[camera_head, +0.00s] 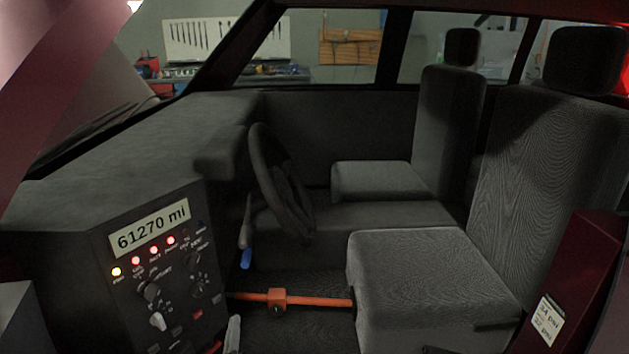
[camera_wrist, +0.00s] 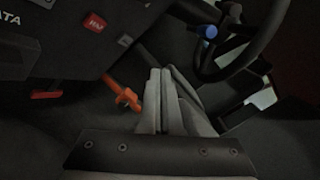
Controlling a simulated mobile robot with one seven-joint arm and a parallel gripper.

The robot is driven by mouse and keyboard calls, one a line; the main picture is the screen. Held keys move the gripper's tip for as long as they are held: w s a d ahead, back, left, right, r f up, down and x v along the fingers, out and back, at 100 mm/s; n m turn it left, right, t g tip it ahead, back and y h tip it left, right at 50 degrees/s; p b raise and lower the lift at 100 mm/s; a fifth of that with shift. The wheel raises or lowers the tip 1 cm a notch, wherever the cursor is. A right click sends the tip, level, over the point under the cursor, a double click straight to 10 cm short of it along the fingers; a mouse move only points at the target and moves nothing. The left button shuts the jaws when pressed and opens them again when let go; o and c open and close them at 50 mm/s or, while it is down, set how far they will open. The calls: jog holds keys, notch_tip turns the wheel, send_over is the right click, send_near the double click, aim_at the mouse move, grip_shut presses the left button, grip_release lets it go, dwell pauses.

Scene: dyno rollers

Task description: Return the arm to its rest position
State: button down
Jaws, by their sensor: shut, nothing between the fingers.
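My gripper (camera_wrist: 160,85) shows in the wrist view with its two pale grey fingers together and nothing between them. It points into the dark footwell, just right of an orange bar (camera_wrist: 126,96) and clear of the steering wheel (camera_wrist: 238,42). In the head view, a light grey piece at the bottom edge, beside the control panel (camera_head: 165,285), may be part of my gripper; most of my arm is out of that view. Whether the fingers touch anything cannot be told.
The orange bar (camera_head: 312,301) spans low from the panel side to the near seat (camera_head: 430,275). The steering wheel (camera_head: 272,180) and a blue-tipped lever (camera_head: 246,258) stand behind it. A dark red door frame (camera_head: 560,290) is at right. Open space lies above the near seat.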

jog(key=w+d+r+m+g+h, duration=0.1)
jog(key=d+r+m+g+h, duration=0.15)
jog(key=d+m+h, duration=0.35)
jog(key=w+d+r+m+g+h, duration=0.1)
jog(key=d+r+m+h, duration=0.1)
jog(key=d+r+m, duration=0.4)
jog(key=w+d+r+m+g+h, duration=0.1)
jog(key=d+m+h, duration=0.3)
jog(key=d, duration=0.4)
jog(key=s+d+r+m+g, duration=0.3)
jog(key=s+d+m+g, duration=0.2)
jog(key=d+m, duration=0.25)
jog(key=s+d+r+m+g, duration=0.3)
jog(key=s+d+m+g, duration=0.15)
jog(key=d+m, duration=0.35)
jog(key=s+d+r+m+t+y, duration=0.1)
jog(key=s+r+m+y, duration=0.95)
jog(key=s+m, duration=0.55)
notch_tip(320, 180, up, 18)
jog(key=n+h+p, duration=0.1)
jog(key=p, duration=1.6)
jog(key=shift+s, duration=0.3)
jog(key=shift+h, duration=0.25)
